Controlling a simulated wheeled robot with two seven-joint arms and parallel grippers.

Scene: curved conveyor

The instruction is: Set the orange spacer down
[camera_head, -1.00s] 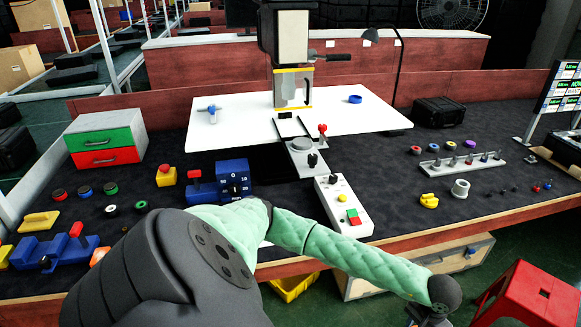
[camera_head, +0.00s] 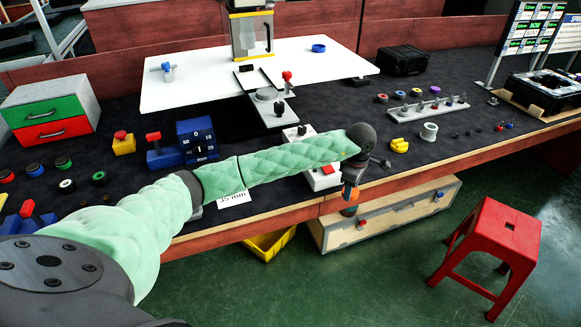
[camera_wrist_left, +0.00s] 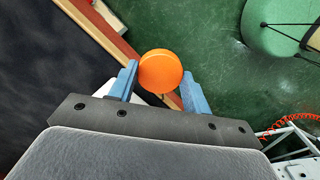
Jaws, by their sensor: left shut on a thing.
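The orange spacer (camera_wrist_left: 160,70) is round and sits between the two blue fingers of my left gripper (camera_wrist_left: 158,88) in the left wrist view. The gripper is shut on it. In the head view my left gripper (camera_head: 350,200) hangs at the front edge of the workbench, and a small part of the orange spacer (camera_head: 350,193) shows there. Green floor lies beneath the spacer in the wrist view, with the bench edge to its left. My right gripper is not in view.
The dark workbench (camera_head: 340,105) carries a white plate (camera_head: 330,85), a yellow part (camera_head: 399,145), a grey spool (camera_head: 428,131) and a pegged rack (camera_head: 430,108). A wooden crate (camera_head: 400,215), a yellow bin (camera_head: 268,243) and a red stool (camera_head: 495,245) stand below.

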